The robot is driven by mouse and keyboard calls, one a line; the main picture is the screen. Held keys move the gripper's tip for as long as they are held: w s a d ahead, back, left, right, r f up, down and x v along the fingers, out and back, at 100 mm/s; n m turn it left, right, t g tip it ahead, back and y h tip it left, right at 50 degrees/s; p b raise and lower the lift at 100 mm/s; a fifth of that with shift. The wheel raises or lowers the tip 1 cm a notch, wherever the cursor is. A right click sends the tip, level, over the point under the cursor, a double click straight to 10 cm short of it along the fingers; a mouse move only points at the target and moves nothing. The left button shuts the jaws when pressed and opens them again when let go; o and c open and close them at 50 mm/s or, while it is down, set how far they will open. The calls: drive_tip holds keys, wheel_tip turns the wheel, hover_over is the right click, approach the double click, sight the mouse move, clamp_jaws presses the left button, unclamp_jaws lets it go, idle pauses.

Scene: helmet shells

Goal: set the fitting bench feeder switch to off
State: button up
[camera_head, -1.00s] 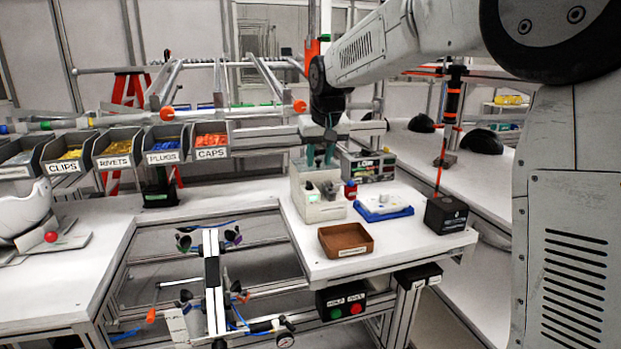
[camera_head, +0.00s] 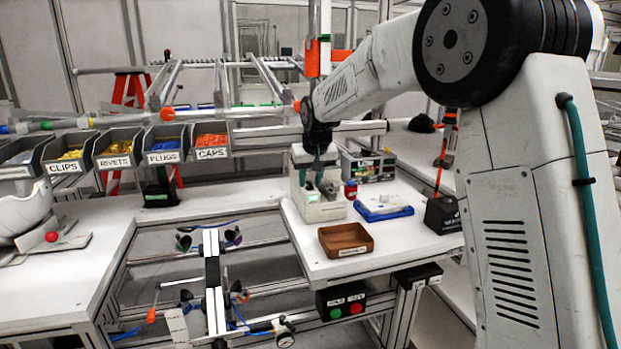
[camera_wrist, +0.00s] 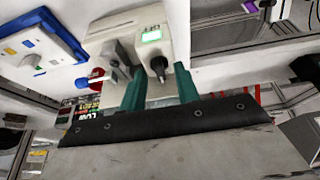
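The bench feeder (camera_head: 322,210) is a beige box on the right white bench, with a small lit green display and dark fittings on it. In the wrist view the feeder (camera_wrist: 120,28) shows a dark knob-like lever (camera_wrist: 159,66) below the green display. My gripper (camera_head: 315,178) is over the feeder, pointing down. In the wrist view my gripper (camera_wrist: 158,80) has its two teal fingers apart, one on each side of the dark lever. I cannot tell whether they touch it.
A brown tray (camera_head: 346,239), a blue-and-white fixture (camera_head: 383,206) and a small red-and-blue item (camera_head: 350,189) lie near the feeder. A grey labelled box (camera_head: 368,167) stands behind. A black box (camera_head: 442,214) is at the right edge.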

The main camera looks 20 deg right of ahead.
drive_tip(key=shift+c, duration=0.3)
clamp_jaws()
drive_tip(key=shift+m, duration=0.4)
drive_tip(key=m+h, duration=0.1)
drive_tip(key=m, duration=0.2)
drive_tip(key=shift+a+m+h, duration=0.3)
drive_tip(key=shift+h, duration=0.1)
drive_tip(key=m, duration=0.2)
drive_tip(key=m+g+h, duration=0.1)
drive_tip(key=m, duration=0.1)
drive_tip(key=shift+w+a+m, duration=0.1)
drive_tip(key=shift+w+m, duration=0.1)
drive_tip(key=shift+m, duration=0.1)
drive_tip(key=m+g, duration=0.1)
drive_tip(key=m, duration=0.1)
drive_tip(key=m+g+h, duration=0.1)
drive_tip(key=m, duration=0.1)
drive_tip(key=shift+w+a+m, duration=0.15)
drive_tip(key=shift+m, duration=0.15)
drive_tip(key=m+g, duration=0.1)
drive_tip(key=m, duration=0.3)
drive_tip(key=shift+w+h, duration=0.15)
drive_tip(key=shift+h, duration=0.15)
drive_tip(key=shift+m+g, duration=0.3)
